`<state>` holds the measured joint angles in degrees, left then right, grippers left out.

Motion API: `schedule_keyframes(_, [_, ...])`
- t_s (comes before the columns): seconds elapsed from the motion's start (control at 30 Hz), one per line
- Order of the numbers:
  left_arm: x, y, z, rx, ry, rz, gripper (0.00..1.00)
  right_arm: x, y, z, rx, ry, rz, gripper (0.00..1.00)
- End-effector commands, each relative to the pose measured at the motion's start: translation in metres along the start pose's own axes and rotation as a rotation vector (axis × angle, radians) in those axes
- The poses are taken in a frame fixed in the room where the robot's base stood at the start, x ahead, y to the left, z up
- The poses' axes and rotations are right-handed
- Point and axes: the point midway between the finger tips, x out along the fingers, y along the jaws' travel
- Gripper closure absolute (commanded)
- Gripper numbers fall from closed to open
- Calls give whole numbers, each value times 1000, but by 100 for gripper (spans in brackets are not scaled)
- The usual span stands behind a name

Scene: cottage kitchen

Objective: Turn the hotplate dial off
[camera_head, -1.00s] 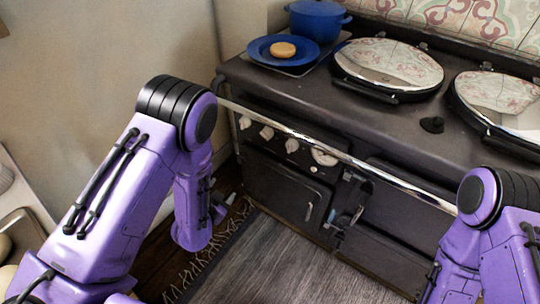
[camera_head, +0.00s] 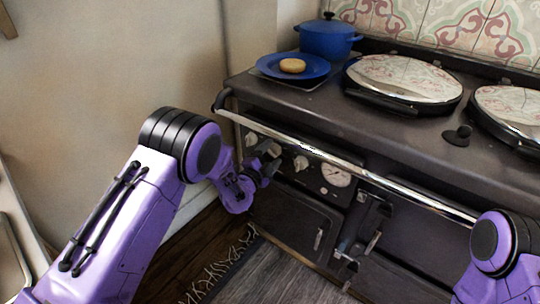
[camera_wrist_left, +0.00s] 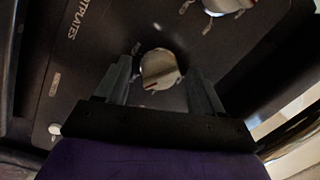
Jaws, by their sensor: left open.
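My left gripper (camera_head: 267,167) is at the stove's front panel, over the row of pale dials. It is open. In the left wrist view a round, cream and metallic dial (camera_wrist_left: 160,69) with a red mark sits between the two spread fingers, with a gap visible on each side. The word ending "TPLATES" is printed on the dark panel to its left. In the head view the gripper partly covers this part of the row. Of my right arm only a purple link shows at the right edge; its gripper is out of view.
Another dial (camera_head: 301,163) and a round gauge (camera_head: 336,175) are to the gripper's right. A chrome rail (camera_head: 330,158) runs across the stove front above. A blue plate (camera_head: 270,69) with a bun and a blue pot (camera_head: 327,40) stand on top. The wall is close on the left.

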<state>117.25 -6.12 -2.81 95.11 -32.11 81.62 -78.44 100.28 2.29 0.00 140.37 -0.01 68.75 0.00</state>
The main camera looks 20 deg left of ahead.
Motion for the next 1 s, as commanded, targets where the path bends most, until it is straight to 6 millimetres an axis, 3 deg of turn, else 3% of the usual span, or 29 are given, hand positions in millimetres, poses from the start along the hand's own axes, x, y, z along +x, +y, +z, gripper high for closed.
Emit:
schedule_keyframes(0.17, [0, 0, 0, -1, -1, 1, 32, 0, 0, 0, 0, 0, 0, 100])
schedule_keyframes(0.37, [0, 0, 0, -1, -1, 1, 87, 0, 0, 0, 0, 0, 0, 100])
schedule_keyframes(0.73, [0, 0, 0, -48, -4, 7, 87, -2, 0, 0, 0, 0, 0, 100])
schedule_keyframes(1.0, [0, -1, -1, -225, -15, 27, 87, -7, 1, -3, 0, 0, 0, 100])
